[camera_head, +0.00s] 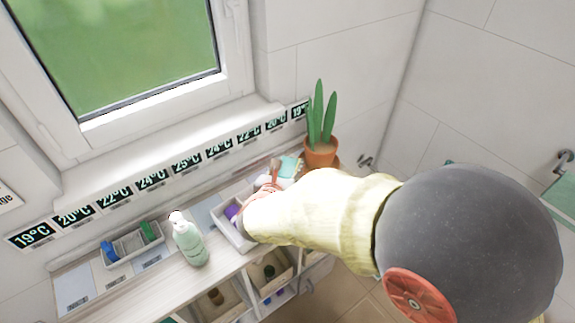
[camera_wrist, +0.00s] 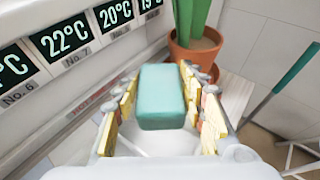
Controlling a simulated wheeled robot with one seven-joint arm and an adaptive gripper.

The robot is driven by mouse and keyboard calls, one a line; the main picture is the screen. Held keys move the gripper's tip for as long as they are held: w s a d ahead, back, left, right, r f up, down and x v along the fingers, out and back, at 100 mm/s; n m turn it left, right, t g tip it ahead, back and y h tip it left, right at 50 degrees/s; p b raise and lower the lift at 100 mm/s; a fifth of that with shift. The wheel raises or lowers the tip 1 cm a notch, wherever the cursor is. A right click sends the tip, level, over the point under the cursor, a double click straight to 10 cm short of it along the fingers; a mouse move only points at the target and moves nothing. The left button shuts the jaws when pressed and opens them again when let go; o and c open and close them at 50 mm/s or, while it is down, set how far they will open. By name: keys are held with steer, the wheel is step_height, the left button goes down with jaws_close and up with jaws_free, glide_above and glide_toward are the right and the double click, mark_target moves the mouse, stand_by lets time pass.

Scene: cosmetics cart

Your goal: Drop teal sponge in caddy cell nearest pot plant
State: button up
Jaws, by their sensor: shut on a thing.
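The teal sponge (camera_wrist: 162,97) is held between the fingers of my gripper (camera_wrist: 160,82) in the wrist view. In the head view the sponge shows as a small teal patch (camera_head: 290,164) just left of the pot. The pot plant (camera_head: 320,130) has tall green leaves in a terracotta pot; in the wrist view its pot (camera_wrist: 194,55) is just beyond the sponge. A white caddy (camera_head: 222,226) with a purple thing in it shows left of my gripper (camera_head: 275,175). My arm hides its right part, so its cells cannot be made out.
A pale green bottle (camera_head: 189,240) stands left of the caddy. A small white tray (camera_head: 135,245) with blue and green things lies farther left. Temperature signs line the wall behind the cart top. Shelf bins (camera_head: 270,272) sit below.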

steer(key=o, duration=1)
steer(key=shift+s, duration=0.1)
steer(key=v, duration=1.1)
steer(key=shift+s+a+r, duration=0.1)
steer(key=shift+s+r, duration=0.05)
steer(key=shift+s, duration=0.2)
